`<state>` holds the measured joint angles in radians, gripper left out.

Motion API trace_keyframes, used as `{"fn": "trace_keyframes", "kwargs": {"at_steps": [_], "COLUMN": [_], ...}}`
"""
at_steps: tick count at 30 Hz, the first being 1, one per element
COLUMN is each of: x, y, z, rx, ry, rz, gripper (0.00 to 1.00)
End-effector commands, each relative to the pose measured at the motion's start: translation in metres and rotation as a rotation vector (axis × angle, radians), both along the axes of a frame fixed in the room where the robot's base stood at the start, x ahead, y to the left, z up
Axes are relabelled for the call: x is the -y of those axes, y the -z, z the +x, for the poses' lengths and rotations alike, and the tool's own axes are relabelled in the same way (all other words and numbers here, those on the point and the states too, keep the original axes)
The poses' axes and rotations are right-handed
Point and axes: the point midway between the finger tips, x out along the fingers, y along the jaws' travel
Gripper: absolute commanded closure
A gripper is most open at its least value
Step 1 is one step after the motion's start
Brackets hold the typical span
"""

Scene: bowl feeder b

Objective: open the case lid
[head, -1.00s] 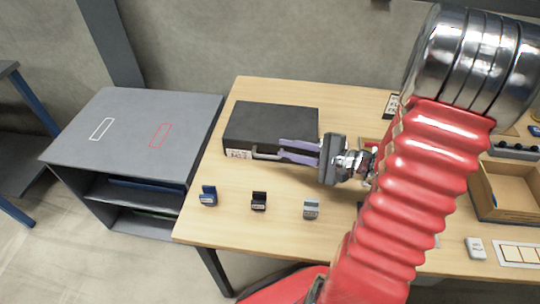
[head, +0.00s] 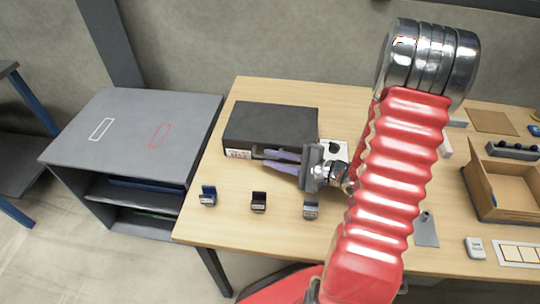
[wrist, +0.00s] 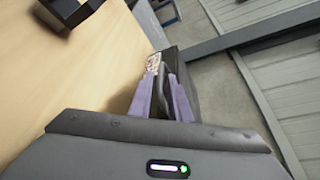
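The black case (head: 270,122) lies on the table at the back left, its lid down. A white label (head: 238,153) is on its front face and also shows in the wrist view (wrist: 153,63). My gripper (head: 265,158) is at the case's front, its purple fingers pointing left along the front edge. In the wrist view my gripper (wrist: 163,82) has a gap between its fingers, with a dark part of the case front in line with it. The grey handle at the front edge is mostly hidden by the fingers; I cannot tell whether they touch it.
Three small labelled holders, blue (head: 208,197), black (head: 259,202) and grey (head: 311,209), stand in front of the case. A grey shelf unit (head: 130,125) stands left of the table. An open cardboard box (head: 505,190) is at the right. My arm hides the table's middle.

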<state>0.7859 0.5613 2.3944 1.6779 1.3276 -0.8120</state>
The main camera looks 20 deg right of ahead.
Motion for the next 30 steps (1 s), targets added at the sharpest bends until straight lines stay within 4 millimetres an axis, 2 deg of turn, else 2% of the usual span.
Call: {"fn": "trace_keyframes", "kwargs": {"at_steps": [8, 18, 26, 30], "x": [-0.014, -0.016, -0.016, -0.016], "y": [0.005, 0.006, 0.006, 0.007], "z": [0.019, 0.021, 0.021, 0.021], "rx": [-0.001, -0.001, -0.001, -0.003], "ry": [-0.001, -0.001, -0.001, 0.0], "rz": [0.0, 0.0, 0.0, 0.0], "gripper": [0.83, 0.83, 1.0, 1.0]}}
